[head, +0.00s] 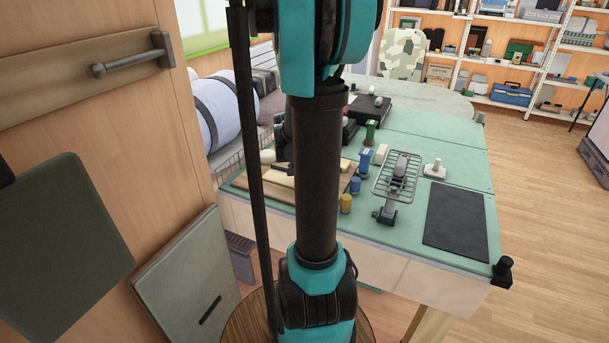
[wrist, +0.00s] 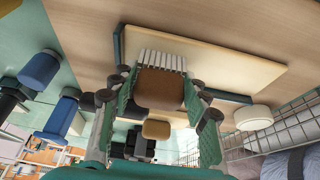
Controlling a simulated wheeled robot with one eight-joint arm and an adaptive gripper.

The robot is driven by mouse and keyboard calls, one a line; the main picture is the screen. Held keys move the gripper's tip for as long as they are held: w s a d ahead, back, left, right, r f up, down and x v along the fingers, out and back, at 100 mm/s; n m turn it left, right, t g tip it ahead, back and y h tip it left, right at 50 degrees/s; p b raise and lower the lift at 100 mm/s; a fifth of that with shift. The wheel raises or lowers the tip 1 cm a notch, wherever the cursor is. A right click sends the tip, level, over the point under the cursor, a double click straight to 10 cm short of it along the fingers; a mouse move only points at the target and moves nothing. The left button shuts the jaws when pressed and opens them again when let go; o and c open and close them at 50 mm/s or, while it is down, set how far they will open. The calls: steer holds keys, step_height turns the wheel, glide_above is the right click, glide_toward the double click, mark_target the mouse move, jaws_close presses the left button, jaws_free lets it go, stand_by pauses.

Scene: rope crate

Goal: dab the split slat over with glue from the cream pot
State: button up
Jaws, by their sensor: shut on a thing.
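My gripper (wrist: 165,100) is shut on a brush with a brown body (wrist: 160,88) and pale bristles (wrist: 162,61) in the wrist view. The bristles point at a pale wooden board (wrist: 235,72) and overlap it; I cannot tell whether they touch. I see no split on the board and cannot tell if it is the slat. A round cream pot (wrist: 253,117) stands beside the board, to the right of my gripper. It seems to show in the head view (head: 267,156) at the bench's left edge. My arm hides my gripper in the head view.
Blue-topped things (wrist: 39,69) stand left of my gripper. A dark mat (head: 455,221) lies bare at right.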

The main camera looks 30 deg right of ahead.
steer(key=shift+w, duration=0.1)
steer(key=shift+w+a+r, duration=0.1)
steer(key=shift+w+a, duration=1.05)
steer(key=shift+w, duration=0.2)
steer(key=shift+w+a, duration=1.05)
steer(key=shift+w, duration=0.3)
steer(key=shift+s, duration=0.1)
steer(key=shift+w+a, duration=0.6)
steer(key=shift+w, duration=0.25)
steer(key=shift+w+a, duration=0.55)
steer(key=shift+w, duration=0.25)
